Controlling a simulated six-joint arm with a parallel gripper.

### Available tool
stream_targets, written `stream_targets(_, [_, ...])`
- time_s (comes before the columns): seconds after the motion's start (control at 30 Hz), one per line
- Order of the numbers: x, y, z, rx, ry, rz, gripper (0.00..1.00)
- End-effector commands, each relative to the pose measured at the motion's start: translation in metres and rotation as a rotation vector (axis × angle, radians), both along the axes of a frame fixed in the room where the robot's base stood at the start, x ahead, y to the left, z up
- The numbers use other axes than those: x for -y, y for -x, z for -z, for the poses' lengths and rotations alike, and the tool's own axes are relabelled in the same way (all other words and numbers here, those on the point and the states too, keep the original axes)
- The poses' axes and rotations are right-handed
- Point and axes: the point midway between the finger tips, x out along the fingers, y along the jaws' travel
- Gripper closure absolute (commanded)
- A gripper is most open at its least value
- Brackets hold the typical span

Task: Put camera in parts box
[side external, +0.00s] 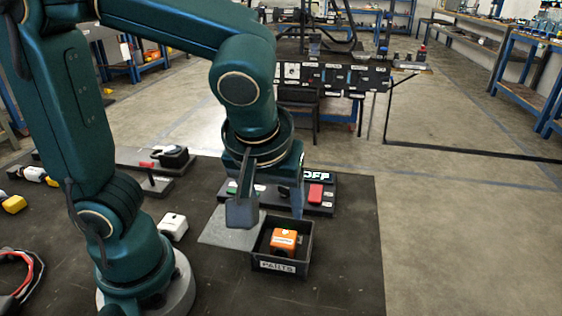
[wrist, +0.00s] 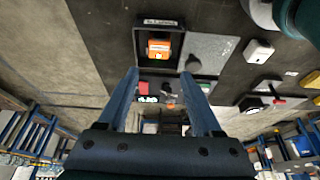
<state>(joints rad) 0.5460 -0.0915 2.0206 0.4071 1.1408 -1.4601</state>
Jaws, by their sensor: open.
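The black parts box (side external: 262,262), with a PARTS label on its front, stands on the dark table. An orange block with a white label, which looks like the camera (side external: 284,241), sits inside it. In the wrist view the box (wrist: 141,42) and the orange block (wrist: 159,48) show at the top, beyond my fingertips. My gripper (side external: 270,208) is open and empty, pointing down above the back of the box, apart from the orange block. Its two spread fingers also show in the wrist view (wrist: 160,73).
A grey plate (side external: 218,228) lies left of the box. A white block (side external: 173,227) stands near my base. Behind is a panel with a red block (side external: 315,194) and an OFF sign (side external: 316,175). The table right of the box is clear.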

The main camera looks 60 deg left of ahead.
Motion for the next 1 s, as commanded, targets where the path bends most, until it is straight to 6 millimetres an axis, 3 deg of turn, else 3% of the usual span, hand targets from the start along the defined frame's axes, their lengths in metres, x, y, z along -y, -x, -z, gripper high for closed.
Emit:
stream_targets(0.3, [-0.025, 0.027, -0.010, -0.009, 0.059, 0.367, 0.33])
stream_targets(0.6, [-0.033, 0.039, -0.013, 0.089, -0.011, 0.694, 0.33])
stream_targets(1.0, [-0.033, 0.040, -0.013, 0.105, -0.040, 0.757, 0.33])
